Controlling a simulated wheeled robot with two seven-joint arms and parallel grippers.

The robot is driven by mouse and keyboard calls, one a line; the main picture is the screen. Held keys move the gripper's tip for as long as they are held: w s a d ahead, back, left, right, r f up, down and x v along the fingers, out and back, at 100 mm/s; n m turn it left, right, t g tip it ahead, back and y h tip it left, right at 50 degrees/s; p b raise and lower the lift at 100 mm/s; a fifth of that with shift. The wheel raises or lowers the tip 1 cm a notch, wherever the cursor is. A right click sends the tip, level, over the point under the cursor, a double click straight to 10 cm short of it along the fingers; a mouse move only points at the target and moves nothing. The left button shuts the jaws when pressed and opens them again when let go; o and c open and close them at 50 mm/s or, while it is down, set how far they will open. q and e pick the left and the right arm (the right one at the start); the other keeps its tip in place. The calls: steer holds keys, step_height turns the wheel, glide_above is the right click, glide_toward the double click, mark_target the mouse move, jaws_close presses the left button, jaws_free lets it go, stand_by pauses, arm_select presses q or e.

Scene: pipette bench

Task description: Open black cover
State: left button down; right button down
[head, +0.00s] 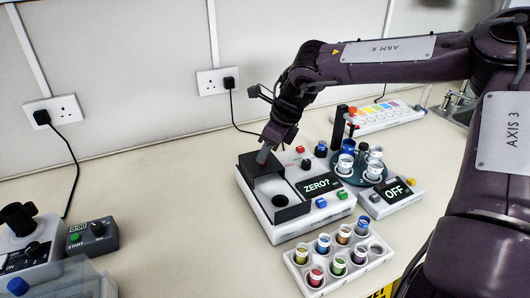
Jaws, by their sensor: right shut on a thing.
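The black cover (251,168) sits at the back left of the white instrument, whose screen (317,186) reads "ZERO?". In front of the cover is a black well (290,210) with an open top and a dark round hole inside. My right gripper (264,155) comes down from above and is shut at the cover. The fingertips are small and partly hidden, so the exact grip spot is unclear. My left gripper is not in view.
A white rack (300,266) of colored vials stands in front. A small unit reading "OFF" (398,189) and a round vial holder (390,168) are at the right. A grey timer box (93,238) is at the left. The bench between is clear.

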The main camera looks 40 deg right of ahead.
steer(key=c, duration=1.6)
jaws_free()
steer(key=shift+s, duration=0.2)
steer(key=shift+c, duration=0.2)
steer(key=o, duration=0.4)
steer(key=shift+o, duration=0.2)
steer(key=shift+r, duration=0.2)
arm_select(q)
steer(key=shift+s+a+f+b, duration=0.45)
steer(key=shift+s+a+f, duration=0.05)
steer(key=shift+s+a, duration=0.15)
arm_select(e)
steer(key=v, duration=0.7)
steer(key=shift+r, duration=0.2)
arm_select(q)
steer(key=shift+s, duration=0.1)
arm_select(e)
steer(key=shift+s+f, duration=0.1)
